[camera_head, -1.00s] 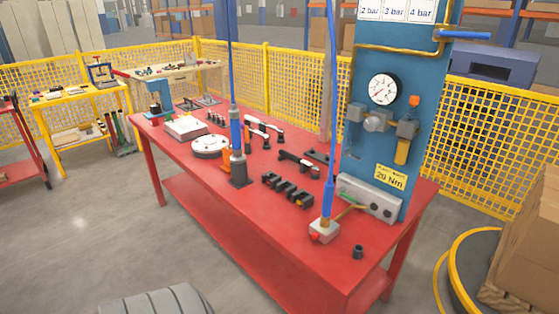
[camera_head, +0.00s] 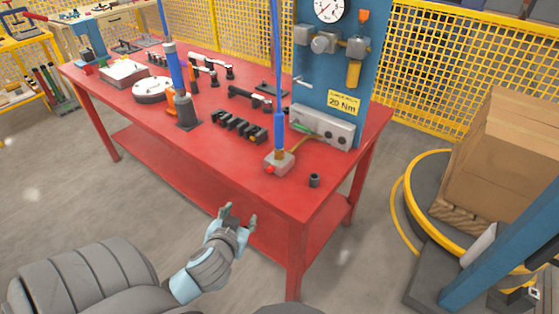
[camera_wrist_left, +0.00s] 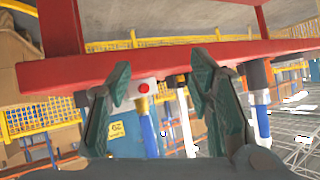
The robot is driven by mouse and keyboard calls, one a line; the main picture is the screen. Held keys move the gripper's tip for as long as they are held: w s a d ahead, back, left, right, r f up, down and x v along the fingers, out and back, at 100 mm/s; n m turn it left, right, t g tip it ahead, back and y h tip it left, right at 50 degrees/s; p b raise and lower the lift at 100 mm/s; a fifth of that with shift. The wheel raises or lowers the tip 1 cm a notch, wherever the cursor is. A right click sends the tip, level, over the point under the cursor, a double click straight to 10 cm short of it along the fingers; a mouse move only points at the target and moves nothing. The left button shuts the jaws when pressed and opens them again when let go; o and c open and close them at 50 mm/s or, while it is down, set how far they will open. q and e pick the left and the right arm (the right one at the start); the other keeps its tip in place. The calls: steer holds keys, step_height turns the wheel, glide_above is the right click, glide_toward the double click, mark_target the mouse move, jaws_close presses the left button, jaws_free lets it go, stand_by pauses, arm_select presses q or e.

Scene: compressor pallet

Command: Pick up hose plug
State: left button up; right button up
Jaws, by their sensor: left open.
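A blue hose (camera_head: 278,110) hangs down to a grey block (camera_head: 280,164) with a red button near the front right of the red table. A brass-coloured fitting, which looks like the hose plug (camera_head: 281,153), sits at its lower end on the block. The block, fitting and hose also show upside down in the left wrist view, between the fingers, beyond the table edge. My left gripper (camera_head: 240,214) is open and empty, in front of the table and apart from it. Its two fingers also show in the left wrist view (camera_wrist_left: 160,72). My right gripper is out of view.
A small dark cylinder (camera_head: 314,180) stands right of the block. The red table's front edge (camera_head: 225,165) lies between my left gripper and the block. A blue panel with a gauge (camera_head: 328,8) rises behind. A black rack (camera_head: 239,127) and a blue tool (camera_head: 176,68) stand further left.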

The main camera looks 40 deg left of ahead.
arm_select(q)
steer(key=w+a+r+t, duration=0.2)
steer(key=w+r+t, duration=0.1)
steer(key=w+r, duration=0.15)
steer(key=t+h, duration=0.1)
steer(key=t, duration=0.3)
glide_toward(277, 134)
steer(key=shift+m, duration=0.3)
steer(key=p+x, duration=0.1)
steer(key=x, duration=1)
steer(key=shift+r+p, duration=0.2)
steer(key=shift+p, duration=0.15)
steer(key=shift+w+f, duration=0.1)
steer(key=shift+w, duration=0.15)
jaws_close()
